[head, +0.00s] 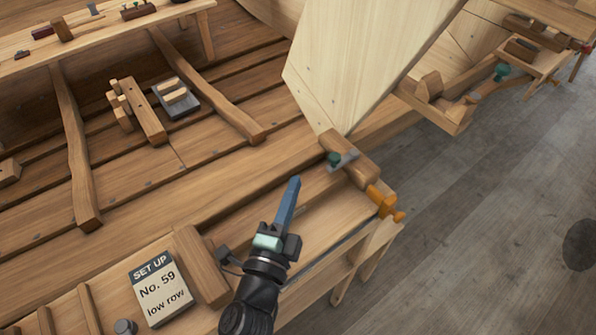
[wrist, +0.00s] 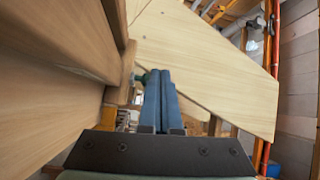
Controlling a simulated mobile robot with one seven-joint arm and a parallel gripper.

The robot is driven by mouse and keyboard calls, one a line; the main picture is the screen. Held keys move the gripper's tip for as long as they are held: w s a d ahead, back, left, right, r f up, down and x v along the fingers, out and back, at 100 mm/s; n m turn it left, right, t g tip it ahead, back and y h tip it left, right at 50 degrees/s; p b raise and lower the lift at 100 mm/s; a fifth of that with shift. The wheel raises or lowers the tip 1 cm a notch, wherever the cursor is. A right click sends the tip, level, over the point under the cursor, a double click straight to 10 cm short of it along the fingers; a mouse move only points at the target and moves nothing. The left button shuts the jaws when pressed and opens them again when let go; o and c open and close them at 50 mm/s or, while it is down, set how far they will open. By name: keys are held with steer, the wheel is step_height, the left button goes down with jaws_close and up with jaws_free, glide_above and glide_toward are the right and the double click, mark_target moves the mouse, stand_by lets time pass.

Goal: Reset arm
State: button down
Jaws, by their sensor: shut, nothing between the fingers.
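My gripper (head: 294,182) is near the lower middle of the head view, its blue fingers pressed together and empty. It points up the picture, over the wooden bench along the hull's edge. In the wrist view the shut blue fingers (wrist: 159,75) reach forward toward a pale wooden board (wrist: 205,60). The same board (head: 355,65) stands tilted beyond my gripper in the head view. A wooden clamp block with an orange end (head: 382,203) and a green knob (head: 334,159) lies near the board's lower corner, apart from my fingertips in the head view.
A grey tray (head: 187,104) and a wooden block tool (head: 141,112) lie on the planking. Grey floor (head: 480,200) at right is mostly clear.

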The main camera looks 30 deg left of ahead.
steer(key=shift+s+d+r, duration=0.1)
steer(key=shift+s, duration=0.05)
steer(key=shift+r, duration=0.1)
steer(key=w+d+r+n+t, duration=0.1)
steer(key=w+d+r+n, duration=0.15)
steer(key=r, duration=0.65)
steer(key=w+d+r+n+t+y, duration=0.15)
steer(key=d+r+n, duration=0.25)
steer(key=r, duration=0.6)
steer(key=w+d+r+n+t, duration=0.2)
steer(key=w+d+r+n, duration=0.15)
steer(key=r, duration=0.55)
steer(key=s+d+r+n+t+h, duration=0.1)
steer(key=s+d+r, duration=0.4)
steer(key=r, duration=0.6)
steer(key=s+d+r+n+t+h, duration=0.1)
steer(key=s+d+r+t+h, duration=0.3)
steer(key=r, duration=0.7)
steer(key=shift+s+d+r+n+h, duration=0.25)
steer(key=shift+s+d+n+h, duration=0.25)
steer(key=shift+h, duration=0.45)
steer(key=shift+s, duration=0.1)
